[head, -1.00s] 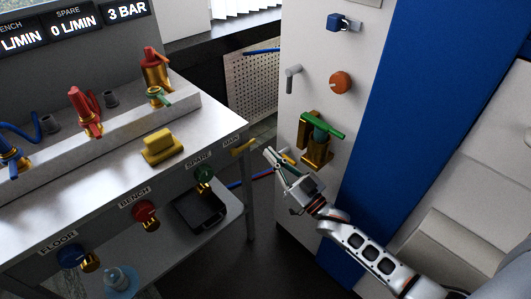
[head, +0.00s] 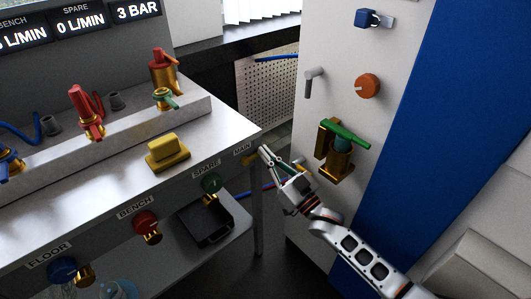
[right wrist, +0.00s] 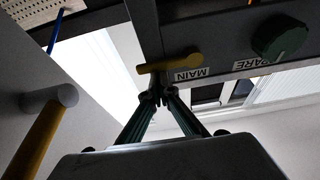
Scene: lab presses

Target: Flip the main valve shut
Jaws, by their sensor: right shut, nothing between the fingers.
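The main valve's yellow lever (right wrist: 170,64) lies roughly crosswise beside the MAIN label (right wrist: 189,75) in the right wrist view. In the head view a small yellow part of the lever (head: 249,159) shows at the bench's front edge near its right corner. My right gripper (head: 265,152) is shut and empty, just right of the lever. In the right wrist view its fingertips (right wrist: 158,97) meet close to the lever, which appears just beyond them. I cannot tell whether they touch. My left gripper is not in view.
A white cabinet at right carries a green-handled valve (head: 343,137), an orange knob (head: 367,86) and a grey lever (head: 312,81). A grey post with a yellow rod (right wrist: 38,135) stands left in the wrist view. The SPARE knob (head: 211,183) is left of the main valve.

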